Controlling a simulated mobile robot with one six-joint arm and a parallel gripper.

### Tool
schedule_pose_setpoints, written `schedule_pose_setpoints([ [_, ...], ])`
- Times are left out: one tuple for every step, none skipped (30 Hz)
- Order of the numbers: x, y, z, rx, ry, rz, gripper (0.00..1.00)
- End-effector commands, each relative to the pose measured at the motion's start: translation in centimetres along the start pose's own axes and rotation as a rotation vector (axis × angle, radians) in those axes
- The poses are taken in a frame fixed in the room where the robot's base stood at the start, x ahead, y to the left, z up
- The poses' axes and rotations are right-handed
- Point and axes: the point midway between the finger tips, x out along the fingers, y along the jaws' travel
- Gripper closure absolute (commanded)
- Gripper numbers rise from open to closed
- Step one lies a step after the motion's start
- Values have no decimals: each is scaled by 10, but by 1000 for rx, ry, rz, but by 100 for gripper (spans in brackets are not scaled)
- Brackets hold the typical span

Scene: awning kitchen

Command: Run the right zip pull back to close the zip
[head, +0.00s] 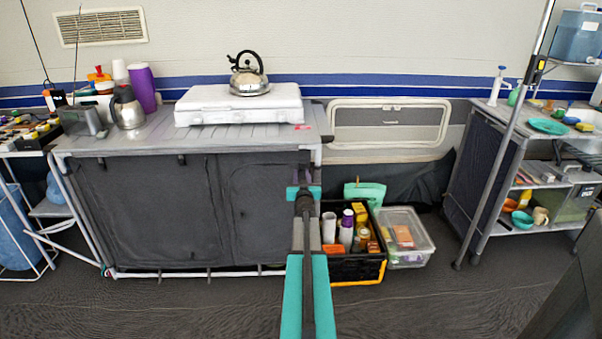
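The camp kitchen unit (140,215) stands at left centre, with dark grey fabric front panels under a grey worktop. A seam outlines the right panel (262,205) along its top and left side. I cannot make out the zip pulls at this size. My gripper (304,184) is at the unit's right end, in front of the right edge of the fabric. My wrist and arm hide that part of the front. I see the gripper from behind, so its fingers and anything between them are hidden.
A white stove case (240,104) with a kettle (249,78) stands on the worktop. A black crate (345,268) of bottles and a clear box (408,240) sit on the floor right of my arm. The floor (180,308) in front of the unit is clear.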

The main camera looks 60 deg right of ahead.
Motion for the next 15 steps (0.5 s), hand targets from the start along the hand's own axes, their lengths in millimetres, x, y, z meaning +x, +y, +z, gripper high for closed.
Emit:
schedule_pose_setpoints([
  [7, 0, 0, 0, 0, 0, 73],
  [9, 0, 0, 0, 0, 0, 73],
  [12, 0, 0, 0, 0, 0, 73],
  [15, 0, 0, 0, 0, 0, 73],
  [17, 0, 0, 0, 0, 0, 73],
  [19, 0, 0, 0, 0, 0, 73],
  [21, 0, 0, 0, 1, 0, 73],
  [23, 0, 0, 0, 1, 0, 73],
  [24, 0, 0, 0, 1, 0, 73],
  [26, 0, 0, 0, 1, 0, 73],
  [27, 0, 0, 0, 1, 0, 73],
  [28, 0, 0, 0, 1, 0, 73],
  [28, 0, 0, 0, 1, 0, 73],
  [28, 0, 0, 0, 1, 0, 73],
  [29, 0, 0, 0, 1, 0, 73],
])
